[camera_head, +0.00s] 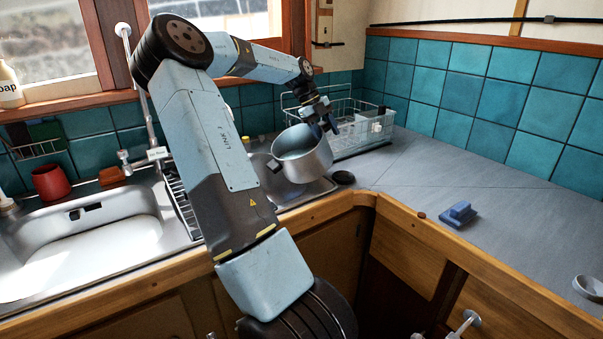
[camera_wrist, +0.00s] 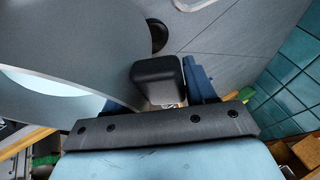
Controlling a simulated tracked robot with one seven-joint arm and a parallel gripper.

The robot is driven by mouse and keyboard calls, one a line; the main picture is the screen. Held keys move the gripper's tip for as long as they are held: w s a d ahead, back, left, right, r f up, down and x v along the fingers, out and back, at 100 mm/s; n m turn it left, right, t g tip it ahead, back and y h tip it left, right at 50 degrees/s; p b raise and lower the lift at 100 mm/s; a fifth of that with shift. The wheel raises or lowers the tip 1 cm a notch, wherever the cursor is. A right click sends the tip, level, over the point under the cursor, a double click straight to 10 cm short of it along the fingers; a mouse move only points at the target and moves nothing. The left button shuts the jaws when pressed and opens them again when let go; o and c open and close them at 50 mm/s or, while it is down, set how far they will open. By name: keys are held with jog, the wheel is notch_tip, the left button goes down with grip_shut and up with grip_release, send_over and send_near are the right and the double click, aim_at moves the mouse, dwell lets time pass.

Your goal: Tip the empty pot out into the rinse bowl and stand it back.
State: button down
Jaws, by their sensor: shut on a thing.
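The pot (camera_head: 312,165) is a grey metal pan, tilted a little with its mouth toward the left. The pot hangs over the right end of the sink unit, beside the counter. The small basin, probably the rinse bowl (camera_head: 261,162), shows behind and left of the pot, partly hidden by the pot and my arm. I cannot tell whether the pot touches the surface below.
A wire dish rack (camera_head: 365,130) stands behind the pot. The large sink (camera_head: 95,240) and red mug (camera_head: 50,182) are at left.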

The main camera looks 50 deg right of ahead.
aim_at(326, 126)
jog(key=shift+r, duration=0.15)
jog(key=shift+w+a+r+g+h, duration=0.15)
jog(key=shift+a+r+h, duration=0.15)
jog(key=shift+r+h, duration=0.35)
jog(key=shift+w+a+r+g+h, duration=0.15)
jog(key=shift+a+r+h, duration=0.25)
jog(key=shift+r, duration=0.45)
jog(key=shift+s+d, duration=0.1)
jog(key=shift+w+a+r+m+h, duration=0.2)
jog(key=shift+a+r+m+h, duration=0.1)
jog(key=shift+a+r+h, duration=0.25)
jog(key=shift+a+r+g+h, duration=0.35)
jog(key=shift+a+g+h, duration=0.05)
jog(key=shift+a+h, duration=0.1)
jog(key=shift+w, duration=0.1)
jog(key=shift+w+a+r+m+g+h, duration=0.15)
jog(key=shift+a+r+m+h, duration=0.1)
jog(key=shift+a+h, duration=0.35)
jog(key=shift+w+a+r+m+g+h, duration=0.2)
jog(key=shift+a+h, duration=0.2)
jog(key=shift+a, duration=0.25)
